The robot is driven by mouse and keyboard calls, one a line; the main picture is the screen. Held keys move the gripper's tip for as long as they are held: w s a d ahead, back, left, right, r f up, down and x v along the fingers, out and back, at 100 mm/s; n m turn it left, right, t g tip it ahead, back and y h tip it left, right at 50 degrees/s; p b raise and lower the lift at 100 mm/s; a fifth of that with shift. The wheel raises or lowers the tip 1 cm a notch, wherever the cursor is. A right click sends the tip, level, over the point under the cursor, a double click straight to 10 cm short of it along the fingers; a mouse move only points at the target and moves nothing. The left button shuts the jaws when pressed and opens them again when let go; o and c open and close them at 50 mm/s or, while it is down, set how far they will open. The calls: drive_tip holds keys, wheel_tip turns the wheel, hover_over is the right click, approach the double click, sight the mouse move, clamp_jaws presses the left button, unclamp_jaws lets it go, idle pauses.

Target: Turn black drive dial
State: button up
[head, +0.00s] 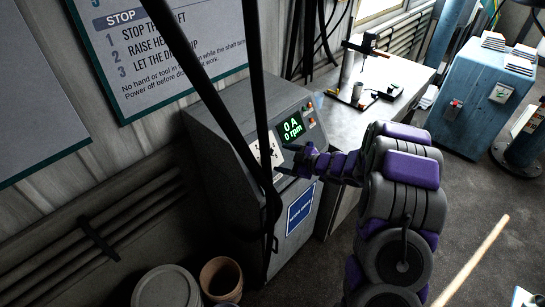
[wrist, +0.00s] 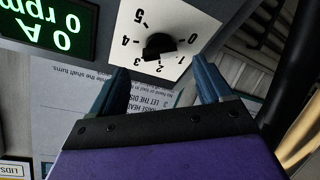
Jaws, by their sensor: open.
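The black drive dial (wrist: 159,46) sits on a white scale plate (wrist: 185,22) numbered 0 to 5, upside down in the wrist view. In the head view the white plate (head: 264,152) is on the sloped face of the grey control cabinet (head: 225,150), partly hidden by black cables; I cannot make out the dial there. My gripper (wrist: 161,66) is open, its two blue fingers apart on either side of the dial's line, with nothing between them. The fingertips appear short of the dial. In the head view my gripper (head: 284,172) is close to the plate.
A green display (head: 291,128) beside the plate reads 0 A and 0 rpm. Thick black cables (head: 262,90) hang in front of the cabinet. A bench (head: 395,75) stands behind my arm. A bin (head: 166,287) and a brown pot (head: 221,277) stand on the floor.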

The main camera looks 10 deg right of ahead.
sight(271, 155)
drive_tip(key=x, duration=0.6)
drive_tip(key=shift+r, duration=0.1)
drive_tip(key=c, duration=1)
